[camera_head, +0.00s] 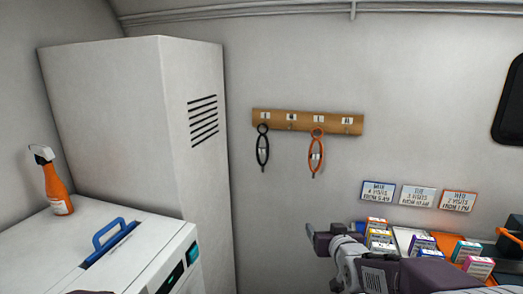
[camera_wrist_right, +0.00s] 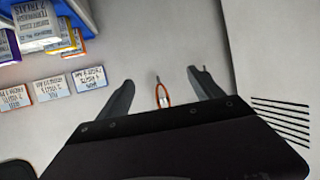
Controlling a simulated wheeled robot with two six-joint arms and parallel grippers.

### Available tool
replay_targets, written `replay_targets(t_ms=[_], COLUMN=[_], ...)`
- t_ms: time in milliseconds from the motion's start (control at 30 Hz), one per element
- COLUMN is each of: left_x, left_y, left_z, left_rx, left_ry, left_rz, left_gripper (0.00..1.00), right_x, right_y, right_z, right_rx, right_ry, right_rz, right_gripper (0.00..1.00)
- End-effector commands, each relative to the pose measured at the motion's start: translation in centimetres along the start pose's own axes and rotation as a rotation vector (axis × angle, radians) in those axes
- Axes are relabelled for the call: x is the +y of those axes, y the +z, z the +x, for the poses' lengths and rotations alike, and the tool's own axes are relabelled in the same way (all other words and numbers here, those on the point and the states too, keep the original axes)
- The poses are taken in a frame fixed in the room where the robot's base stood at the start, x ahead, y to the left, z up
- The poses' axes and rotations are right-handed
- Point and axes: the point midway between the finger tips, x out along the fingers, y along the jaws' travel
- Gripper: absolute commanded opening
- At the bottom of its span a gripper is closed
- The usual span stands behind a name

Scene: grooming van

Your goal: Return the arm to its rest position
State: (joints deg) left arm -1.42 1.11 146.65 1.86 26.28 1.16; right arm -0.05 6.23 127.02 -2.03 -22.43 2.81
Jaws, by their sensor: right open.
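My right arm comes in from the bottom right of the head view, with its gripper (camera_head: 322,242) in front of the back wall, below and apart from the hook rack. In the right wrist view the right gripper (camera_wrist_right: 160,80) has its two fingers spread, with nothing held between them. An orange loop-shaped tool (camera_wrist_right: 162,95) shows beyond the fingers in that view. It hangs from the rack in the head view (camera_head: 316,150). My left gripper is not in view.
The wooden hook rack (camera_head: 283,118) also holds a black loop tool (camera_head: 262,148). A tall white cabinet (camera_head: 120,110) stands left, behind a white unit (camera_head: 60,240) with an orange spray bottle (camera_head: 57,190). Several small boxes (camera_head: 478,266) crowd my right arm; wall cards (camera_head: 418,196) hang above.

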Motion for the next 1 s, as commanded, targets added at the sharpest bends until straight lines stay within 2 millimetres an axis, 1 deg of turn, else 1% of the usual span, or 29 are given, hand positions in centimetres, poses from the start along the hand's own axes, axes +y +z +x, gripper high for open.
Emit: replay_targets(t_ms=[33,67,100,167,200,267,300,367,400,500,600,667,1000], left_x=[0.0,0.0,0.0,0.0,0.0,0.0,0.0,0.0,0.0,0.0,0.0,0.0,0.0], left_y=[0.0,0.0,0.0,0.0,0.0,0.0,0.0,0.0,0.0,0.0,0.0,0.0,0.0], left_z=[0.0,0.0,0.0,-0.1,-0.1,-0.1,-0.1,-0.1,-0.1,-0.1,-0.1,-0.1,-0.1], left_rx=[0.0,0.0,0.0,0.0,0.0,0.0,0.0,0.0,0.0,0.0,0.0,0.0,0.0], left_ry=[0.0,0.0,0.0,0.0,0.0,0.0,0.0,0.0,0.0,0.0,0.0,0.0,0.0], left_rz=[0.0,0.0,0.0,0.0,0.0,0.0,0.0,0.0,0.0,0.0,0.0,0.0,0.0], left_gripper=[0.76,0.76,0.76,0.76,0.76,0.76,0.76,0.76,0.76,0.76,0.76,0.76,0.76], right_x=[-0.1,-0.2,-0.2,-0.3,-0.3,-0.3,-0.3,-0.3,-0.3,-0.3,-0.3,-0.4,-0.4], right_y=[2.1,3.4,5.5,8.8,11.3,15.4,18.1,21.6,23.5,26.7,27.9,28.1,28.1], right_z=[-0.6,-0.9,-1.6,-2.8,-4.0,-6.2,-8.0,-10.8,-12.5,-16.0,-18.0,-18.4,-18.4], right_rx=[-0.065,-0.109,-0.174,-0.281,-0.367,-0.508,-0.607,-0.75,-0.833,-0.994,-1.085,-1.106,-1.105], right_ry=[0.0,0.0,0.002,0.004,0.006,0.009,0.012,0.016,0.018,0.021,0.021,0.02,0.02], right_rz=[0.001,0.002,0.004,0.007,0.009,0.012,0.014,0.019,0.022,0.025,0.026,0.026,0.025], right_gripper=[0.76,0.76,0.76,0.76,0.76,0.76,0.76,0.76,0.76,0.76,0.76,0.76,0.76])
